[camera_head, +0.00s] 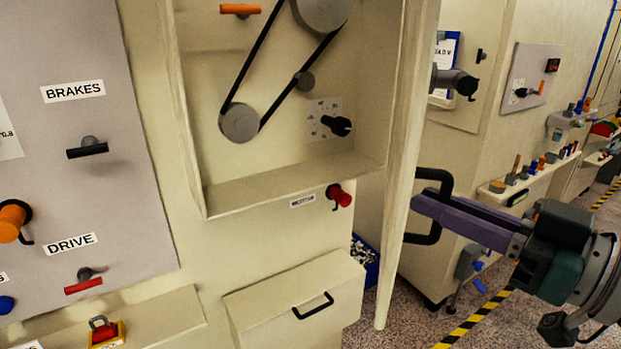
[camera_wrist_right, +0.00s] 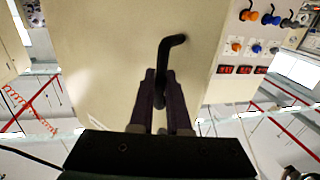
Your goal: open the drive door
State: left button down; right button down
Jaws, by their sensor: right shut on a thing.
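The cream drive door (camera_head: 404,150) stands swung open, seen nearly edge-on at the right side of its recess. Inside the recess show two grey pulleys (camera_head: 240,122) and a black belt (camera_head: 284,83). A black bar handle (camera_head: 446,190) sticks out from the door's right face. My right gripper (camera_head: 430,206) has its purple fingers shut on this handle. In the right wrist view, the fingers (camera_wrist_right: 161,78) stand on either side of the handle (camera_wrist_right: 163,60), with the door panel (camera_wrist_right: 105,55) behind. My left gripper is not in view.
A red knob (camera_head: 340,196) sits below the recess, above a cream drawer front (camera_head: 300,285) with a black handle. A grey panel (camera_head: 75,180) with levers is at left. More machines stand at right, beyond a floor with yellow-black tape (camera_head: 470,325).

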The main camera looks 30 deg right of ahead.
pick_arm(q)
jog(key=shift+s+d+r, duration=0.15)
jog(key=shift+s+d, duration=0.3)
pick_arm(e)
jog(key=shift+s+d, duration=0.35)
jog(key=shift+d, duration=0.2)
jog(key=c, duration=0.9)
grip_release()
jog(key=shift+s, duration=0.1)
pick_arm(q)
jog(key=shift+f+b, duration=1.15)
pick_arm(e)
jog(key=shift+v, duration=4.9)
